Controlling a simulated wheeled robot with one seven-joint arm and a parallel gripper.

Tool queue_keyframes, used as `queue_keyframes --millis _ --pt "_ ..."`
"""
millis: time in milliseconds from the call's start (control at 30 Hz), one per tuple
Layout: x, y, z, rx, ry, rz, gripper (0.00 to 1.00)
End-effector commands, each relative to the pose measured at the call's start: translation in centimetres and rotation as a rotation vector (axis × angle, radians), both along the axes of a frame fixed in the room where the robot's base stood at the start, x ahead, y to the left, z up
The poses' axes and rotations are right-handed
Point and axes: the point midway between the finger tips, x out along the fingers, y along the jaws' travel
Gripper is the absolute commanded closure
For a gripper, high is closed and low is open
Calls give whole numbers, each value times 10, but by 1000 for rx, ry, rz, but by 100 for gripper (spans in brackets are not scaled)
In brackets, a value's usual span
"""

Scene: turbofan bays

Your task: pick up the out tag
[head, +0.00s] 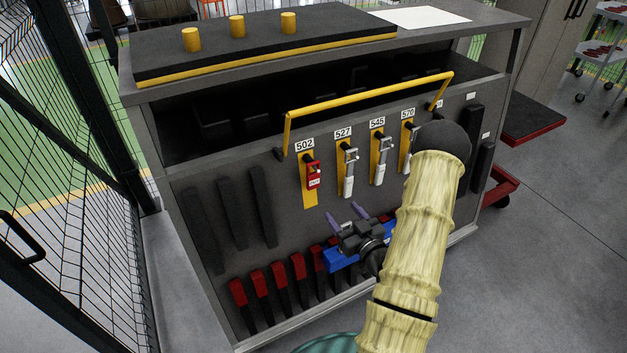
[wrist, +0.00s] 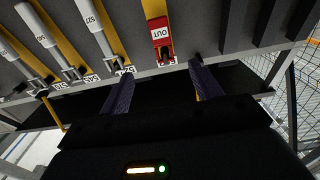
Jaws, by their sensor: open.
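The out tag (head: 313,174) is a small red tag hanging under the 502 label on a yellow strip of the cabinet's front panel. In the wrist view, which looks upside down, the red tag (wrist: 162,36) shows the word OUT and lies between the lines of my two fingers, beyond their tips. My gripper (head: 345,214) has purple fingers spread apart with nothing between them. In the head view it is below and to the right of the tag. In the wrist view the fingers (wrist: 160,72) do not touch the tag.
Grey-and-white tools hang right of the tag under labels 527 (head: 347,170), 545 (head: 381,158) and 570. A yellow rail (head: 368,96) spans above them. Several red-ended black tools (head: 260,282) line the panel's bottom. A wire mesh fence (head: 70,150) stands left.

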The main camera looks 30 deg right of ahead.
Motion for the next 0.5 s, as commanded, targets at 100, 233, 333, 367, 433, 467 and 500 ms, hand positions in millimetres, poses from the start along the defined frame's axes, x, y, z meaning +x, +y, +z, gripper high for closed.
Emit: queue_keyframes --millis 100,233,333,367,433,467,500 --pt "4 -1 -5 -3 -2 3 36" --pt "8 -2 -6 -3 -1 4 36" --pt "10 -2 -5 -5 -2 5 36" --pt "11 -2 -5 -4 -1 6 36" --pt "13 -3 -5 -5 -1 6 36" --pt "13 -3 -5 -5 -1 5 36" --pt "14 -3 -5 -5 -1 5 36"
